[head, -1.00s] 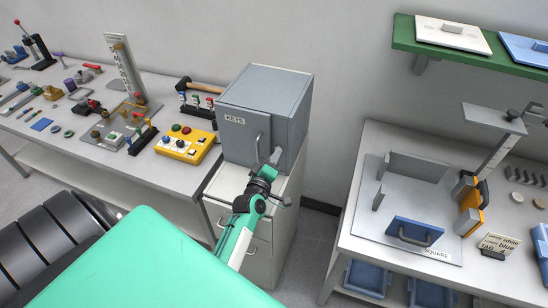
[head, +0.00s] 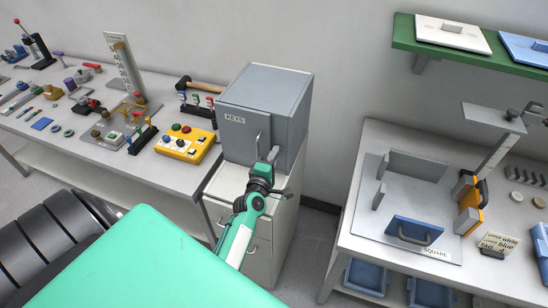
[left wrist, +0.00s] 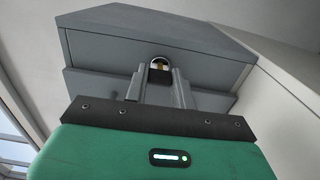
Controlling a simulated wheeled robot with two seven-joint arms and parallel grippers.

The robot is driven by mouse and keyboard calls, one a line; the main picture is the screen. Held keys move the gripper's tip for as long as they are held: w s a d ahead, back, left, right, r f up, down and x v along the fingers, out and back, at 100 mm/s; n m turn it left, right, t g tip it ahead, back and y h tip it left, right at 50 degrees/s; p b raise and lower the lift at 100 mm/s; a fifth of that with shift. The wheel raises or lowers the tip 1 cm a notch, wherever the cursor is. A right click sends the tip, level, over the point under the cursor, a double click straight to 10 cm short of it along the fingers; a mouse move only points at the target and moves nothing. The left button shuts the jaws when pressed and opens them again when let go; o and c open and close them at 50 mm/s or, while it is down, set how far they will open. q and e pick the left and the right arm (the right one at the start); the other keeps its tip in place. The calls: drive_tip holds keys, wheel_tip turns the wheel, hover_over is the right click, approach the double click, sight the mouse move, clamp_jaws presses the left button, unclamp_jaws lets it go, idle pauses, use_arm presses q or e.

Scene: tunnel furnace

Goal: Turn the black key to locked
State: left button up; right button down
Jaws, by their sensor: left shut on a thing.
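The grey cabinet (head: 265,95) labelled KEYS stands on a pale drawer unit. My left gripper (head: 268,155) is at its front, beside the upright grey door handle (head: 258,142). In the left wrist view the fingertips (left wrist: 158,75) are closed around a small dark piece with brass colour (left wrist: 159,65) at the cabinet's face, which looks like the black key in its lock. Most of the key is hidden by the fingers, so its angle cannot be told. In the head view my gripper covers the key. My right gripper is not in view.
The drawer unit (head: 275,225) carries the cabinet. Left is a bench (head: 160,150) with a yellow button box (head: 184,143) and many small tools. Right is a table (head: 365,245) with a blue handled plate (head: 413,231). A floor gap separates the unit from the right table.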

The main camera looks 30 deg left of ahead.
use_arm(q)
drive_tip(key=o, duration=1)
drive_tip(key=v, duration=1.3)
drive_tip(key=shift+s, duration=0.4)
